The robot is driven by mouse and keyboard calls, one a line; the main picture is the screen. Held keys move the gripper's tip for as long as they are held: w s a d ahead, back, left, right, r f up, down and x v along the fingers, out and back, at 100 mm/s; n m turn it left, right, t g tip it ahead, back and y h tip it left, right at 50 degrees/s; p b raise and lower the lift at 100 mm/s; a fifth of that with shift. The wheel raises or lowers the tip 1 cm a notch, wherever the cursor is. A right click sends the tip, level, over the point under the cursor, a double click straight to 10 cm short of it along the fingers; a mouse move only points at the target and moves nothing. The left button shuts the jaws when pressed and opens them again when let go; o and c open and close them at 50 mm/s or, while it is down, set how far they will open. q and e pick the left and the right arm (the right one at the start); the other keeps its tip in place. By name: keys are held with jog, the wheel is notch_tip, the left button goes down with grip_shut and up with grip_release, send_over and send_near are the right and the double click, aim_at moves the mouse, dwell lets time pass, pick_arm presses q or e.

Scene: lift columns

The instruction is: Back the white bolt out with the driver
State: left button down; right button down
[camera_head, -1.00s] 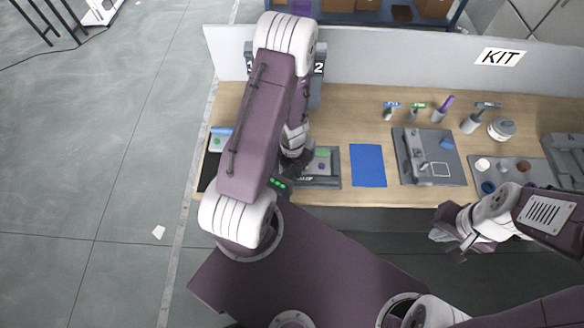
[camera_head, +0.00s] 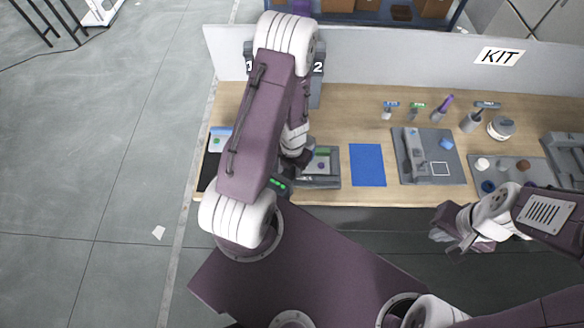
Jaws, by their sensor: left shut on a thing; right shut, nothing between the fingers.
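My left gripper (camera_head: 298,160) is over the left edge of a grey tray (camera_head: 333,182) at the table's front. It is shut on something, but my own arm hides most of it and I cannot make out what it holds. The tray has a greenish panel with a small purple spot. I cannot make out a white bolt or the driver's tip there. A purple-handled tool (camera_head: 446,102) stands in a holder at the back right. My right gripper (camera_head: 446,238) is shut and empty, in front of the table's front edge.
A blue mat (camera_head: 367,166) lies bare beside the tray. A grey plate (camera_head: 408,178) carries a grey fixture and a blue piece (camera_head: 447,143). A dark tray (camera_head: 530,176) holds round parts, one white (camera_head: 482,164). A low wall (camera_head: 400,62) stands behind.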

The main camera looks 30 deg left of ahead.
pick_arm(q)
jog(key=shift+f+b, duration=0.6)
dwell(1.4)
jog(key=shift+s+d+r+p, duration=0.1)
jog(key=shift+s+r+p, duration=0.05)
jog(key=shift+r+p, duration=0.15)
dwell(1.1)
jog(key=shift+r+p, duration=0.35)
dwell(0.8)
jog(key=shift+w, duration=0.2)
jog(key=shift+r, duration=0.15)
jog(key=shift+r+p, duration=2.5)
jog(key=shift+p, duration=0.1)
